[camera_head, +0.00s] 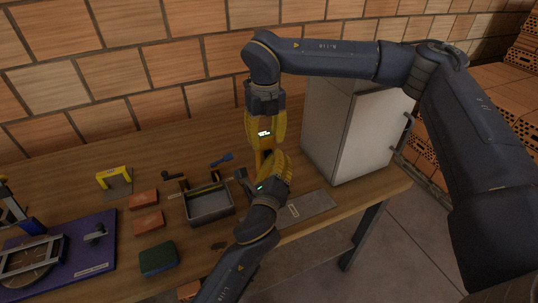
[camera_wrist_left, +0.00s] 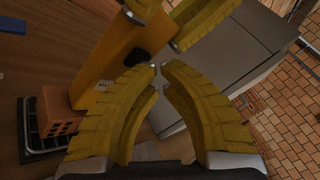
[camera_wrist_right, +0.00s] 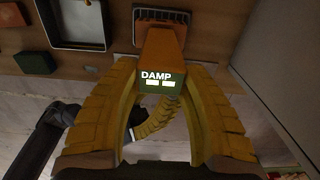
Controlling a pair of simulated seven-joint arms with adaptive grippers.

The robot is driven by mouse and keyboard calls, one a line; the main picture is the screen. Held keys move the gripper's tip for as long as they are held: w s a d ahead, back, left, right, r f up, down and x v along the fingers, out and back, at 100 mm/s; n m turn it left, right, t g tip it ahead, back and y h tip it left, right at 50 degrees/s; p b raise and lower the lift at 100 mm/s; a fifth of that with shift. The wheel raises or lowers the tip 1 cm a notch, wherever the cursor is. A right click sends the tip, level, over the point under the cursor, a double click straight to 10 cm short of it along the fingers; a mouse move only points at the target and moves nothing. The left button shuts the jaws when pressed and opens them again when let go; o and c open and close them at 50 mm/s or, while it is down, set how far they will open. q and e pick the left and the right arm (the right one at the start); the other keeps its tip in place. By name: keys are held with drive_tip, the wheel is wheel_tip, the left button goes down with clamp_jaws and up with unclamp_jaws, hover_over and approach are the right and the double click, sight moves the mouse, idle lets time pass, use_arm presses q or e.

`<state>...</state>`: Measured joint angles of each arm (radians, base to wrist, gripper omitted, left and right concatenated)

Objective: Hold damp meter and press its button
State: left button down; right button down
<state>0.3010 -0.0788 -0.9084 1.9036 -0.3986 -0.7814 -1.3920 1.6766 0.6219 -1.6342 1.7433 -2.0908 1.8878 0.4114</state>
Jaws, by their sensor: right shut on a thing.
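The damp meter (camera_wrist_right: 160,60) is a yellow-orange block with a lit "DAMP" display on its end, in the right wrist view. My right gripper (camera_head: 265,146) points down and is shut on the meter, its fingers on either side. In the left wrist view the meter (camera_wrist_left: 105,65) shows a black round button (camera_wrist_left: 137,56) on its side. My left gripper (camera_wrist_left: 159,68) has its fingertips together, close to the button; I cannot tell whether they touch it. In the head view the fingers hide most of the meter.
A red brick (camera_wrist_left: 62,112) on a dark rack lies below the meter. A grey tray (camera_head: 209,221), two bricks (camera_head: 148,221), a green sponge block (camera_head: 158,259) and a purple board (camera_head: 95,262) lie left. A white cabinet (camera_head: 345,130) stands close on the right.

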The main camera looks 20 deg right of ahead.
use_arm(q)
drive_tip(key=shift+w, duration=0.25)
drive_tip(key=shift+s, duration=0.1)
idle(0.5)
drive_tip(key=shift+s, duration=0.9)
drive_tip(key=shift+d, duration=0.1)
drive_tip(key=s, duration=0.5)
drive_tip(key=shift+d, duration=0.25)
idle(0.4)
use_arm(e)
drive_tip(key=c, duration=0.7)
unclamp_jaws()
drive_tip(key=shift+o, duration=0.2)
